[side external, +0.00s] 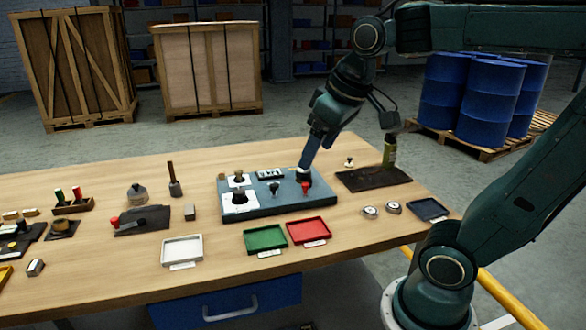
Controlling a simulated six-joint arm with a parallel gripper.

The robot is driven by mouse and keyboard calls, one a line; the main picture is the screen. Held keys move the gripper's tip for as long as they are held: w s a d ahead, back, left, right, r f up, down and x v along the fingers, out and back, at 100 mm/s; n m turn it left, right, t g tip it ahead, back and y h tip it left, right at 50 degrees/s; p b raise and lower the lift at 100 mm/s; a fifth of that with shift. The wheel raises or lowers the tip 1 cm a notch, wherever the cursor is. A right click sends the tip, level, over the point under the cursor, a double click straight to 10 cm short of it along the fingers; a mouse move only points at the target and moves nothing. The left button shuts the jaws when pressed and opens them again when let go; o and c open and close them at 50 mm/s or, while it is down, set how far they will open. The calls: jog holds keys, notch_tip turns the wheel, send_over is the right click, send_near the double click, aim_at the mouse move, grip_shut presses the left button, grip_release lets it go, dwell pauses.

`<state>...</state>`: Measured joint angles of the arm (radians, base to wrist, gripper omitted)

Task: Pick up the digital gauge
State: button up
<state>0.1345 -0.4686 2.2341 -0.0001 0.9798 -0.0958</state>
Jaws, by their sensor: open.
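My gripper (304,174) points down over the right end of a blue-grey fixture plate (285,202) on the wooden bench. It is open, by a small red-topped part (306,187); I cannot tell whether they touch. I cannot tell for sure which thing is the digital gauge. Two small round, dial-like items (370,211) and (393,207) lie apart from my gripper, on the bench at the right. A small white-and-dark block (270,174) sits at the plate's back edge.
White (182,250), green (265,239) and red (309,231) trays line the front. A dark mat (372,179) with a bottle (389,150) is at the right. Tools and small parts crowd the left. Bare bench lies between the plate and the back edge.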

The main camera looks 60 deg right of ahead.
jog(key=w+d+m+g, duration=0.1)
jog(key=w+d+g, duration=0.2)
jog(key=w+d, duration=1.2)
jog(key=w+d+f, duration=0.2)
jog(key=d+f, duration=0.3)
jog(key=d, duration=0.4)
jog(key=w+d+f+g, duration=0.1)
jog(key=w+d+f, duration=0.1)
jog(key=d+f, duration=0.4)
jog(key=d, duration=0.3)
jog(key=shift+f+m+g+y, duration=0.2)
jog(key=shift+m+g+y, duration=0.1)
jog(key=shift+m, duration=0.1)
jog(key=shift+f, duration=0.1)
send_over(303, 175)
jog(key=d, duration=0.3)
jog(key=shift+w+a+f, duration=0.1)
jog(key=shift+w+f, duration=0.05)
jog(key=shift+f, duration=1.25)
jog(key=shift+w+a+f, duration=0.1)
jog(key=shift+w+f, duration=0.05)
jog(key=shift+f, duration=1.25)
jog(key=shift+w+a+f, duration=0.1)
jog(key=shift+w+f, duration=0.05)
jog(key=shift+f, duration=1.25)
jog(key=shift+f, duration=2.6)
